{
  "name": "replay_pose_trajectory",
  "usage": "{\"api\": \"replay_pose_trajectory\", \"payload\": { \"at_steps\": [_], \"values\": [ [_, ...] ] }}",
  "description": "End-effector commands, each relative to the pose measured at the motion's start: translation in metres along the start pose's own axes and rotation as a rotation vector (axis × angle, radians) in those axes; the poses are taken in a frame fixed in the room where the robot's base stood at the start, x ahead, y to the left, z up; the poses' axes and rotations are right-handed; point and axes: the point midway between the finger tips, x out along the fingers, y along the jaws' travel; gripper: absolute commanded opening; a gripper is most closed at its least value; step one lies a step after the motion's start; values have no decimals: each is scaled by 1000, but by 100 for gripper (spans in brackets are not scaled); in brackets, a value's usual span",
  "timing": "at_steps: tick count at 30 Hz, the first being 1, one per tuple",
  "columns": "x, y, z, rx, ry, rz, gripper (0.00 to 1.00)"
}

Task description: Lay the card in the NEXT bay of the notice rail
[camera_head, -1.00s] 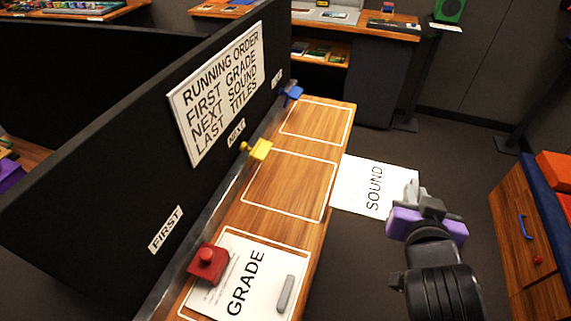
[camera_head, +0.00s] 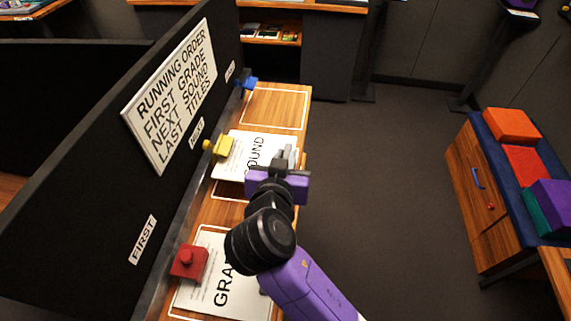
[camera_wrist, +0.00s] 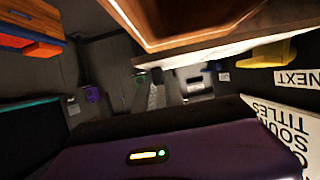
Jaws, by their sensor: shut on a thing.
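The white SOUND card (camera_head: 235,163) is over the NEXT bay, the middle white-outlined bay of the wooden notice rail (camera_head: 208,207). My gripper (camera_head: 288,160) is shut on the card's right edge. The head view does not settle whether the card rests on the wood or is just above it. The yellow clip (camera_head: 219,146) is at the card's left edge, below the NEXT label (camera_head: 197,126). In the wrist view, a pale card edge (camera_wrist: 200,45) runs along the wood, with the yellow clip (camera_wrist: 268,54) beside it.
The GRADE card (camera_head: 200,291) lies in the FIRST bay beside a red clip (camera_head: 189,262), partly hidden by my arm. The far bay (camera_head: 275,105) is empty, with a blue clip (camera_head: 249,83). A black panel with the running-order sign (camera_head: 172,95) stands along the left.

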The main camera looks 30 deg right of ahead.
Motion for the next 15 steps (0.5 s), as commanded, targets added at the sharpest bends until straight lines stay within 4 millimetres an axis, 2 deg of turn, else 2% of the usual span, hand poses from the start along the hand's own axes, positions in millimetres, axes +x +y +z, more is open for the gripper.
{"api": "replay_pose_trajectory", "payload": {
  "at_steps": [7, 15],
  "values": [
    [11, 0, 27, -5, -2, 2, 0],
    [13, 0, 32, 0, 0, 0, 0]
  ]
}}
